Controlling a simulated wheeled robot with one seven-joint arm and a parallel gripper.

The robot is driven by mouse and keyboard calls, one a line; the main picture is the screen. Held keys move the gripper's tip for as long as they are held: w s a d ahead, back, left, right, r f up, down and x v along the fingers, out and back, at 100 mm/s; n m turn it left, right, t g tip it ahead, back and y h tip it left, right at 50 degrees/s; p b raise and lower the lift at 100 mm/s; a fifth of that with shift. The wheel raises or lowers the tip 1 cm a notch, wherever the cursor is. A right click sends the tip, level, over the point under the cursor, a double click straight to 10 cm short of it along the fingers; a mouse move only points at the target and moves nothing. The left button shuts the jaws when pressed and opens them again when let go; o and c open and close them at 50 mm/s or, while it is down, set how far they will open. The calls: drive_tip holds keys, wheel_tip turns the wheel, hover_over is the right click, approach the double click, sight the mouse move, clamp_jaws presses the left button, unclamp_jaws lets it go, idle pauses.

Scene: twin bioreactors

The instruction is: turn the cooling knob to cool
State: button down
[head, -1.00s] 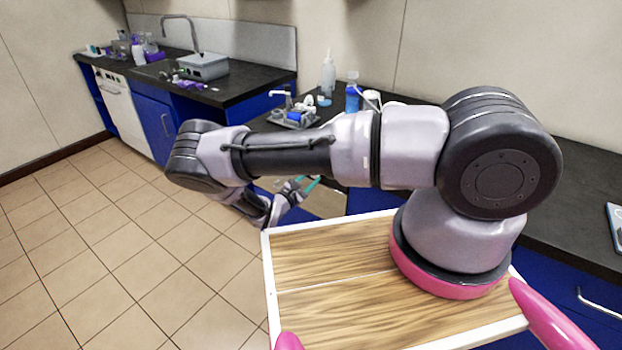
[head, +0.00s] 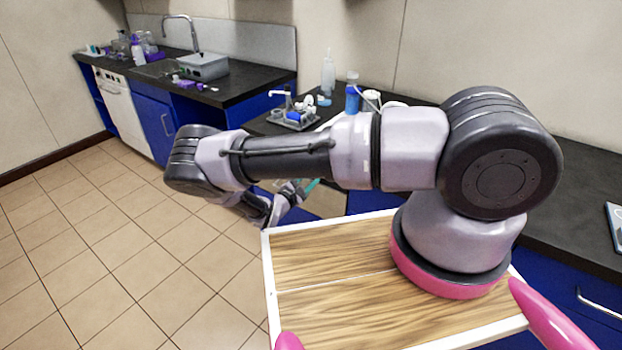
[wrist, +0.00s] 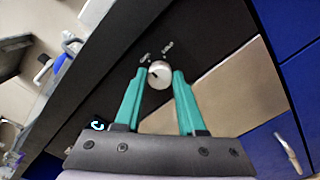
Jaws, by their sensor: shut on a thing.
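The cooling knob (wrist: 160,80) is a small, pale round knob with a dark mark on its face. It sits on a dark panel in the wrist view, with small white markings beside it that are too small to read. My gripper (wrist: 160,71) has its two teal fingers on either side of the knob and is shut on it. In the head view my gripper (head: 309,188) is low in front of the bench, partly behind my own arm. The knob cannot be made out in the head view.
A dark bench (head: 262,125) carries a small apparatus (head: 294,112), a clear bottle (head: 328,74) and a blue bottle (head: 352,95). Blue cabinet fronts (wrist: 285,25) lie beside the dark panel. A sink counter (head: 240,88) stands at the back left. The tiled floor (head: 130,240) on the left is clear.

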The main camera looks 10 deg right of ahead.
drive_tip(key=c, duration=0.5)
unclamp_jaws()
drive_tip(key=v, duration=1.1)
drive_tip(key=s+d+r+m+g+y, duration=0.25)
drive_tip(key=r+m+g, duration=0.2)
drive_tip(key=r, duration=0.75)
drive_tip(key=s+d+r+m+g+y, duration=0.1)
drive_tip(key=d+r+m+g+y, duration=0.4)
drive_tip(key=r, duration=0.7)
drive_tip(key=s+d+r+m+g+y, duration=0.1)
drive_tip(key=d+r+m+g+y, duration=0.15)
drive_tip(key=r+m, duration=0.6)
drive_tip(key=s+d+r+m+t+y, duration=0.1)
drive_tip(key=s+d+r+t+y, duration=0.1)
drive_tip(key=s+r, duration=0.6)
drive_tip(key=s+d+r+m+t+y, duration=0.2)
drive_tip(key=s+r+t, duration=0.3)
drive_tip(key=s+r, duration=0.4)
wheel_tip(320, 180, up, 7)
drive_tip(key=shift+s+d+r+y, duration=0.15)
drive_tip(key=shift+d+y, duration=0.25)
drive_tip(key=shift+y, duration=0.2)
